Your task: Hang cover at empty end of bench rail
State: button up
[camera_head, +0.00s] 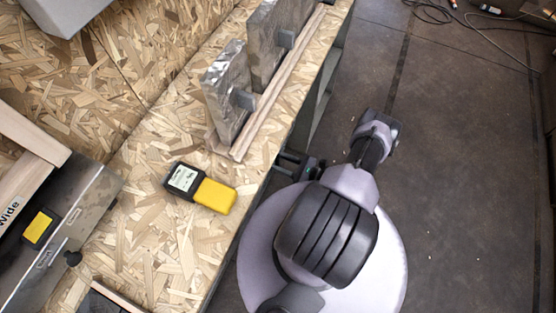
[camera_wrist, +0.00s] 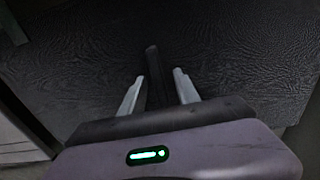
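Two grey, crumpled-looking slabs, which may be covers, stand upright along the wooden bench rail (camera_head: 262,108). The nearer slab (camera_head: 226,88) stands close to the rail's near end, and the farther slab (camera_head: 270,45) is behind it. Each has a small dark grey block on its right face. My gripper (camera_wrist: 158,88) is open in the wrist view, with its two pale fingers apart over the dark floor. A dark upright bar shows between the fingers; I cannot tell what it is. I see no cover held. In the head view my arm is right of the bench, apart from the slabs.
A yellow and black device (camera_head: 200,188) lies on the chipboard bench (camera_head: 150,215). A metal level-like tool with a yellow label (camera_head: 40,228) is at the left. The dark floor (camera_head: 460,170) at the right is largely clear, with cables (camera_head: 432,12) at the top.

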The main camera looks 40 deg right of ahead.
dwell(0.3)
jog(key=v, duration=2.5)
jog(key=shift+s, duration=0.2)
jog(key=shift+d, duration=0.1)
